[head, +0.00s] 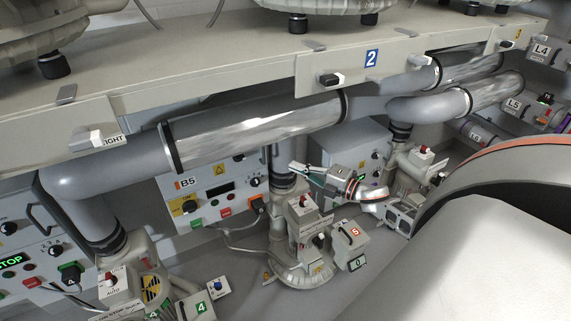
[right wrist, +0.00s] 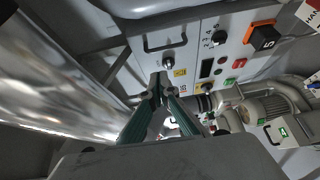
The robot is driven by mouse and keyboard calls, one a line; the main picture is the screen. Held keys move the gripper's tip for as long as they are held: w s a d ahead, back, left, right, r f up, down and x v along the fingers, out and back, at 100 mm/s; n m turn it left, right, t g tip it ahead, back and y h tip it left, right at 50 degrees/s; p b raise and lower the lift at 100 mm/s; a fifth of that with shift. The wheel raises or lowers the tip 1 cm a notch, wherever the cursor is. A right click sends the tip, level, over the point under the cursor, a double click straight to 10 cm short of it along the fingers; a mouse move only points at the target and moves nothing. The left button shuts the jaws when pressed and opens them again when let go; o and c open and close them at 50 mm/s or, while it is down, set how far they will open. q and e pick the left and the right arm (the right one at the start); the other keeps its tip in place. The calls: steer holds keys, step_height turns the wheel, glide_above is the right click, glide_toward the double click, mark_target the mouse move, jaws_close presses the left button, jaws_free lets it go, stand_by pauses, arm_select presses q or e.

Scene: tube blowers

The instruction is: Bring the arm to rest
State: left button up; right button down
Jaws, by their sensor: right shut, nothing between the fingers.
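My right gripper (head: 296,167) shows in the middle of the head view, with its arm coming from the right. Its dark green fingers point left, close in front of the upright pipe above the middle blower (head: 303,215). In the right wrist view the two fingers of the right gripper (right wrist: 159,84) meet at their tips, shut with nothing between them. Whether the gripper touches the pipe cannot be told. My left gripper is not in view.
A long pipe with a clear section (head: 255,130) runs under the shelf marked 2 (head: 215,70). The control box B5 (head: 195,183) stands behind the gripper. In the right wrist view a shiny tube (right wrist: 60,75) runs close on the left, and a control panel (right wrist: 215,60) lies beyond the fingertips.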

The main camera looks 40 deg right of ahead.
steer(key=shift+s+d, duration=0.2)
steer(key=shift+s, duration=0.35)
arm_select(q)
steer(key=p, duration=0.1)
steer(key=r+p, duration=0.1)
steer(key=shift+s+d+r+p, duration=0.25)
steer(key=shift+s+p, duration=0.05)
steer(key=shift+p, duration=0.05)
arm_select(e)
steer(key=s+a+f+m+g+h, duration=0.1)
steer(key=s+a+f+m, duration=0.4)
steer(key=a, duration=0.5)
steer(key=s+a+f+m+g, duration=0.3)
steer(key=s+a+f+m, duration=0.3)
steer(key=s+a, duration=0.4)
steer(key=s+a+f+m+g+h, duration=0.1)
steer(key=s+a+f+m+g, duration=0.1)
steer(key=s+a+f+m, duration=0.3)
steer(key=s+a+m, duration=0.1)
steer(key=s+a, duration=0.2)
steer(key=a, duration=0.2)
steer(key=shift+s+a+f+h, duration=0.15)
steer(key=shift+a+f+h, duration=0.1)
steer(key=shift+a+h, duration=0.05)
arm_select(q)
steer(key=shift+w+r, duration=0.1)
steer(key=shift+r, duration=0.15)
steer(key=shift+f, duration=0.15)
